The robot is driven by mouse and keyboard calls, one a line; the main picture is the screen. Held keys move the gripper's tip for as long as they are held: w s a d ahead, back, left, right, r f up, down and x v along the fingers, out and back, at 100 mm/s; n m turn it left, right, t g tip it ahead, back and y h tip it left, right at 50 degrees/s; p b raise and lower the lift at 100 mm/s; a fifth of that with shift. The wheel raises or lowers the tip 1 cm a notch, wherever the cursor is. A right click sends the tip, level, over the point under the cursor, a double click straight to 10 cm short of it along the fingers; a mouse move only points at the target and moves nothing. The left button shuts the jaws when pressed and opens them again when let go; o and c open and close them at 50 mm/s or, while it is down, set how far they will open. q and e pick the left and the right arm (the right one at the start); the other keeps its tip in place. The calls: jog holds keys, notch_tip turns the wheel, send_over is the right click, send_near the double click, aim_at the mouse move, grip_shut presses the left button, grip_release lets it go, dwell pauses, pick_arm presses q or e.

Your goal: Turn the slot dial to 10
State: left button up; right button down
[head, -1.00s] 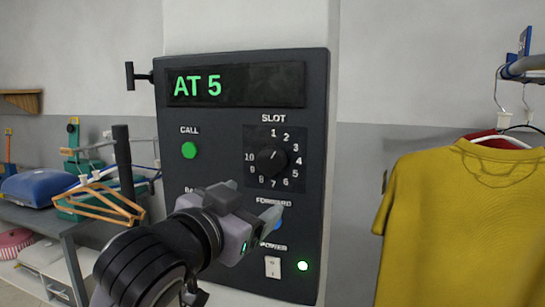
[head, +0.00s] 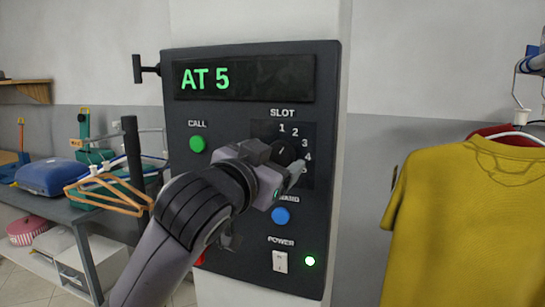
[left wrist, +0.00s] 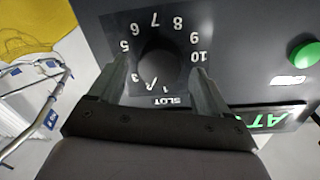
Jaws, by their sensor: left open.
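The slot dial (head: 285,152) is a round black knob on the dark control panel (head: 238,251), partly hidden behind my left gripper (head: 294,172) in the head view. In the left wrist view the dial (left wrist: 158,64) appears upside down between the two fingers of my left gripper (left wrist: 160,80). The fingers are open, one on each side, with visible gaps to the knob. The dial's pale mark points toward the 1 and 2 side. The number 10 (left wrist: 199,57) is by one finger. The display (head: 245,78) reads AT 5. My right gripper is not in view.
The panel also bears a green CALL button (head: 197,144), a blue button (head: 281,216), a power switch (head: 280,261) and a lit green lamp (head: 310,260). A yellow shirt (head: 465,220) hangs at right. Orange hangers (head: 105,195) are at left.

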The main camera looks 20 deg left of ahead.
pick_arm(q)
jog(key=shift+w, duration=0.1)
jog(key=c, duration=1)
jog(key=shift+c, duration=0.2)
jog(key=shift+m, duration=0.3)
